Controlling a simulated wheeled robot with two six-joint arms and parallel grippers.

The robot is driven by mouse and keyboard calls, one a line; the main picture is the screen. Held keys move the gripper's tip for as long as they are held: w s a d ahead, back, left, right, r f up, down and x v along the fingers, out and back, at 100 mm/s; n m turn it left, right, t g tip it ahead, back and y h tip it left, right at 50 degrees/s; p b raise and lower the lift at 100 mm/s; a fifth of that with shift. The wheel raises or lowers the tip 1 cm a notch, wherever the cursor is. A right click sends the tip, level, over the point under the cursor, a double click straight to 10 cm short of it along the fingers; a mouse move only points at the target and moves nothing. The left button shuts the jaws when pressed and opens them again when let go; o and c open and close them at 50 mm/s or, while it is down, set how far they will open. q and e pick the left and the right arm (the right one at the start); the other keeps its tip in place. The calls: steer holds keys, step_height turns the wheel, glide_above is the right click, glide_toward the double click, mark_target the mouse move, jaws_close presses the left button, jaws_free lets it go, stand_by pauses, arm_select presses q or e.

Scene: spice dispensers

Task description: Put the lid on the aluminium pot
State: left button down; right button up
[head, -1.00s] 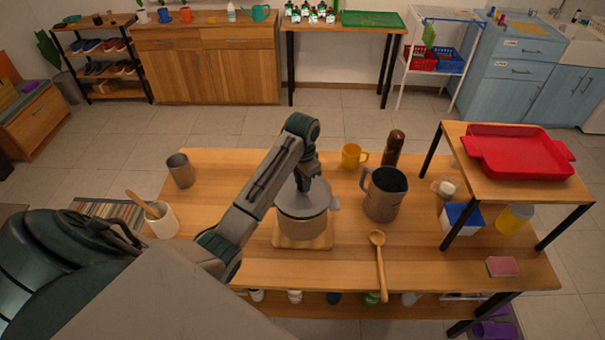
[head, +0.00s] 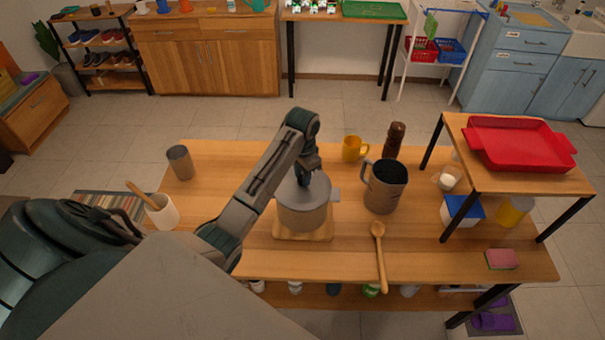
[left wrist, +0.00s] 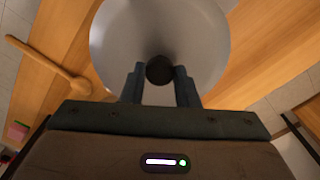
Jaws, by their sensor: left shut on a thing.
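The aluminium pot (head: 302,216) stands upright on a wooden board (head: 287,235) on the table. The grey lid (head: 318,190) lies over the pot's mouth, and it fills the top of the left wrist view (left wrist: 205,50). My left gripper (head: 303,181) comes down from above onto the lid's middle. In the left wrist view its two fingers (left wrist: 160,82) are closed around the lid's dark round knob (left wrist: 159,70). The arm hides part of the lid's left side in the head view. My right gripper is not in view.
A grey metal jug (head: 386,190) stands right of the pot, with a yellow mug (head: 353,149) and a brown pepper mill (head: 393,141) behind. A wooden spoon (head: 379,250) lies to the front right. A raised shelf with a red tray (head: 520,146) stands at the right.

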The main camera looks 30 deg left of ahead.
arm_select(q)
steer(key=shift+f, duration=0.5)
steer(key=c, duration=0.6)
jaws_free()
steer(key=shift+o, duration=0.2)
